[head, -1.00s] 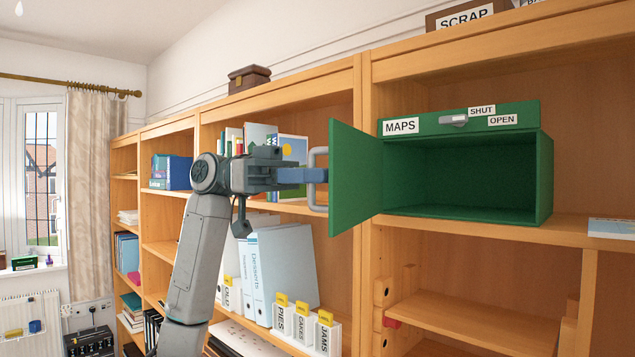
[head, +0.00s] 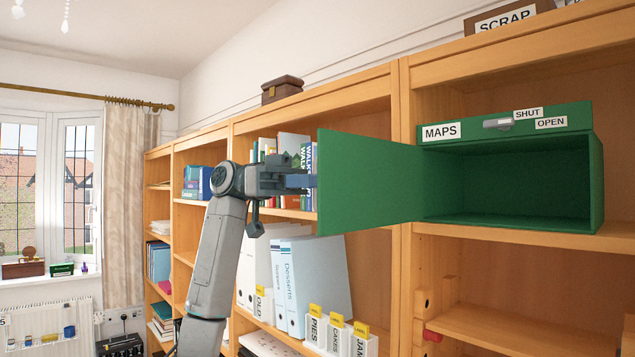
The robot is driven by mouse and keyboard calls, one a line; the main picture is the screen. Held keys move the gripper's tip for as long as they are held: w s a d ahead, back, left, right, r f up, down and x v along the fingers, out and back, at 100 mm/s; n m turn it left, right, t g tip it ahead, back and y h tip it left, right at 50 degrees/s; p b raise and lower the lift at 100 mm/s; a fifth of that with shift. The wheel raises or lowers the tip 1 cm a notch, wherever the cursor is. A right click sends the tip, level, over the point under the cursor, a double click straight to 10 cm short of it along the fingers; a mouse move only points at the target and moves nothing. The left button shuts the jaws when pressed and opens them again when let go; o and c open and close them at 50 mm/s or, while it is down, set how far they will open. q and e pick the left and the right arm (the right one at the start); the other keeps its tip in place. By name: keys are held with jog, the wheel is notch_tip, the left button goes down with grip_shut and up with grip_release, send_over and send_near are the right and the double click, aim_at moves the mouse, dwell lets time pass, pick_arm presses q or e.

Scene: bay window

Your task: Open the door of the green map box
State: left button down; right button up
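The green map box (head: 598,180) stands on the right-hand shelf, marked MAPS, with its dark inside in plain view. Its green door (head: 370,182) is swung wide open to the left, hinged at the box's left side. A grey latch knob (head: 497,123) sits on the top strip, below SHUT and left of OPEN. My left gripper (head: 300,181) is at the door's free edge, its blue fingers close together. The handle is hidden behind the door now, but the fingers appear shut on it. My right gripper is not in view.
Binders (head: 290,285) and several labelled files fill the shelf below the door. Upright books (head: 265,150) stand behind my gripper. A brown case (head: 282,90) and a SCRAP box (head: 508,15) sit on top. The window is at the far left.

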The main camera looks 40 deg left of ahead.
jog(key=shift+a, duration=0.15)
pick_arm(q)
jog(key=c, duration=1.6)
grip_release()
jog(key=shift+c, duration=0.2)
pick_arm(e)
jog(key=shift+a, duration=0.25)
pick_arm(q)
jog(key=shift+a, duration=0.1)
